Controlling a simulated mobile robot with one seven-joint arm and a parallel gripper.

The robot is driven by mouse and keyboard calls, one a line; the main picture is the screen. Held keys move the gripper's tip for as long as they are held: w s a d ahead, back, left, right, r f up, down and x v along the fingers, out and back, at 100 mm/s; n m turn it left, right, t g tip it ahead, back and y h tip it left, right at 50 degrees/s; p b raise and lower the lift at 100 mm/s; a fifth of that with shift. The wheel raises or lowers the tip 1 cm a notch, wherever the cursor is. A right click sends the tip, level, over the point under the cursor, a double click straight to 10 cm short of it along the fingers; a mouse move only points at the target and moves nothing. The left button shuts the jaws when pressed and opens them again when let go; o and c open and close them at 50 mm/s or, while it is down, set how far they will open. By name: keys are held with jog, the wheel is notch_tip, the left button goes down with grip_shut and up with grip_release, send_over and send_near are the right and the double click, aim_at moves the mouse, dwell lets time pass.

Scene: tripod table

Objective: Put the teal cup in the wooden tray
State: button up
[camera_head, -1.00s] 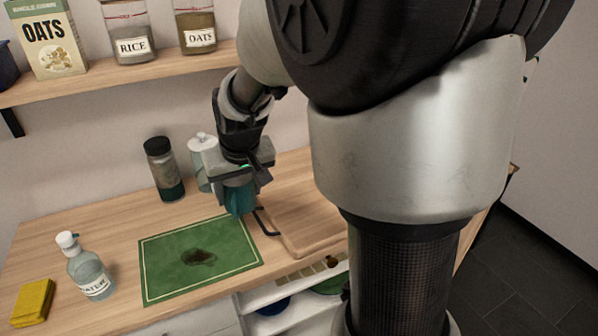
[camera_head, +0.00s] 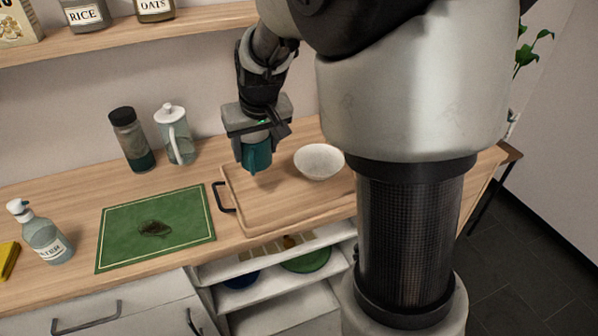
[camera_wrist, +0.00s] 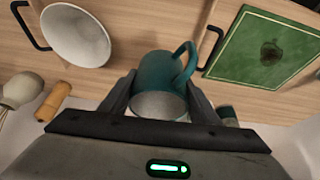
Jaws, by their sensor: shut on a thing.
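The teal cup (camera_head: 257,155) is between the fingers of my gripper (camera_head: 256,146), which is shut on it. In the head view the cup hangs over the left back part of the wooden tray (camera_head: 262,217); whether its base touches the tray is hard to tell. In the wrist view the cup (camera_wrist: 160,84) sits between both fingers, with its open mouth toward the camera and its handle to the upper right. A white bowl (camera_head: 319,161) sits in the right part of the tray.
A green mat (camera_head: 180,215) with a dark stain lies left of the tray. A dark-lidded jar (camera_head: 132,140) and a pale lidded jug (camera_head: 174,133) stand behind it. A water bottle (camera_head: 44,238) is at the left. A shelf (camera_head: 130,35) runs above. My arm hides the tray's right end.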

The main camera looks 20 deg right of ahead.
jog(key=shift+d, duration=0.25)
jog(key=shift+d+f, duration=0.15)
jog(key=b, duration=0.3)
send_over(279, 196)
jog(key=w+a, duration=0.2)
jog(key=a, duration=0.1)
jog(key=f, duration=0.9)
jog(key=shift+w+a+f, duration=0.15)
jog(key=shift+w+f, duration=0.05)
jog(key=shift+f, duration=0.1)
jog(key=shift+f, duration=0.25)
jog(key=o, duration=1.2)
jog(key=shift+r, duration=0.1)
